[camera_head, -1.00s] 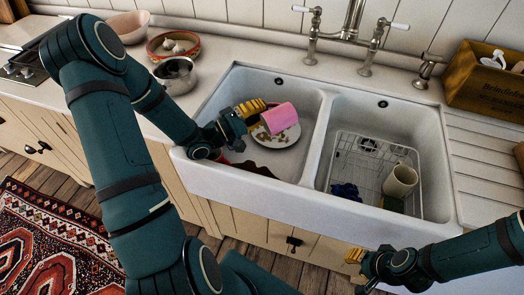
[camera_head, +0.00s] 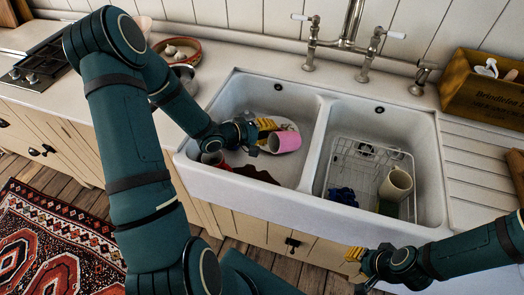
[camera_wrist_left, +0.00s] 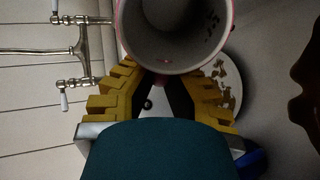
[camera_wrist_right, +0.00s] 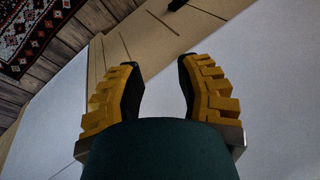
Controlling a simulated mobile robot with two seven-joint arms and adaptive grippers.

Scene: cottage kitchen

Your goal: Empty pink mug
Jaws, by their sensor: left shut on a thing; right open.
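The pink mug (camera_head: 287,142) is in my left gripper (camera_head: 266,130), over the left basin of the sink. It lies roughly on its side in the head view. In the left wrist view the mug's open mouth (camera_wrist_left: 178,35) faces the camera, with a few dark specks on the grey inner wall. The yellow left fingers are shut on the mug.
The left basin (camera_head: 235,97) also holds a dark red cloth (camera_head: 257,174) and a reddish cup (camera_head: 212,158). The right basin has a wire rack (camera_head: 350,160), a beige mug (camera_head: 396,184) and a blue cloth (camera_head: 343,195). The tap (camera_head: 350,25) stands behind. A wooden box (camera_head: 485,95) is at right.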

